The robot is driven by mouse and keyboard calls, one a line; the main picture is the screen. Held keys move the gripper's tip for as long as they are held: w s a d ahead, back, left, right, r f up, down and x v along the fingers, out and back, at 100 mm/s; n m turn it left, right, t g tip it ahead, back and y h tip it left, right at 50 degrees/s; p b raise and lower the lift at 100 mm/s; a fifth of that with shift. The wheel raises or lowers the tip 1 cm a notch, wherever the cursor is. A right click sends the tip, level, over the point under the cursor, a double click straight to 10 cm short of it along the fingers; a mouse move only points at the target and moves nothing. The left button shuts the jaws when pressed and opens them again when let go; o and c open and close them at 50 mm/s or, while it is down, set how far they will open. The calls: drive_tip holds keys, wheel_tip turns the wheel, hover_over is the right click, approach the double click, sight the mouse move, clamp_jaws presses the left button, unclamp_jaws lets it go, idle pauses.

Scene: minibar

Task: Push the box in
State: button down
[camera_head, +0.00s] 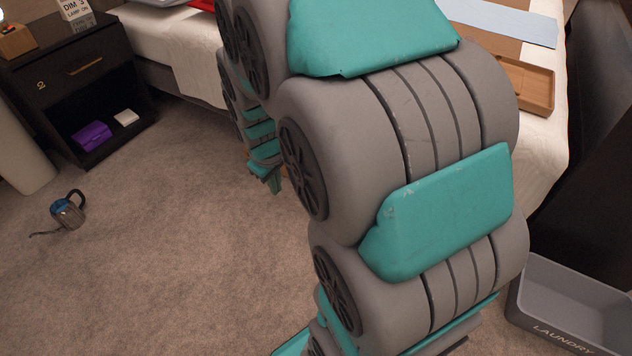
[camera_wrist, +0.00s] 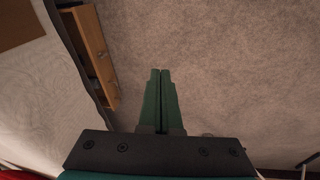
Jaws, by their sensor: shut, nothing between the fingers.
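A light-brown wooden box (camera_wrist: 92,48) shows at the left of the wrist view, sticking out along the dark edge of the bed. A small dark mark is on its outer face. In the head view only a sliver of wood (camera_head: 254,171) shows beside the bed, mostly hidden by my arm. My gripper (camera_wrist: 160,72) has its green fingers together and empty. It is to the right of the box in the wrist view, apart from it, with carpet beyond the tips. In the head view my gripper (camera_head: 273,184) hangs beside the bed, partly behind my arm.
A dark nightstand (camera_head: 75,75) stands at the back left, with a purple box (camera_head: 92,136) on its open shelf. A kettle (camera_head: 67,211) is on the carpet at left. A grey laundry bin (camera_head: 570,305) is at lower right. The left-centre carpet is clear.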

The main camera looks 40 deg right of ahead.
drive_tip(key=w+d+f+n+t+h+p, duration=0.2)
drive_tip(key=w+d+f+n+t, duration=0.5)
drive_tip(key=w+d+f, duration=1.35)
wheel_tip(320, 180, down, 8)
drive_tip(key=w+d+r+n+t+p, duration=0.1)
drive_tip(key=w+n+t, duration=0.1)
drive_tip(key=w, duration=0.1)
drive_tip(key=s+f+n+t+h+p, duration=0.1)
drive_tip(key=s+f+t, duration=0.4)
drive_tip(key=s+f, duration=0.5)
drive_tip(key=s+h+p, duration=0.1)
drive_tip(key=h, duration=0.1)
drive_tip(key=shift+a+f+n+t+h, duration=0.25)
drive_tip(key=shift+f+n+t+h, duration=0.05)
drive_tip(key=shift+f+n+t, duration=0.1)
drive_tip(key=shift+x, duration=0.85)
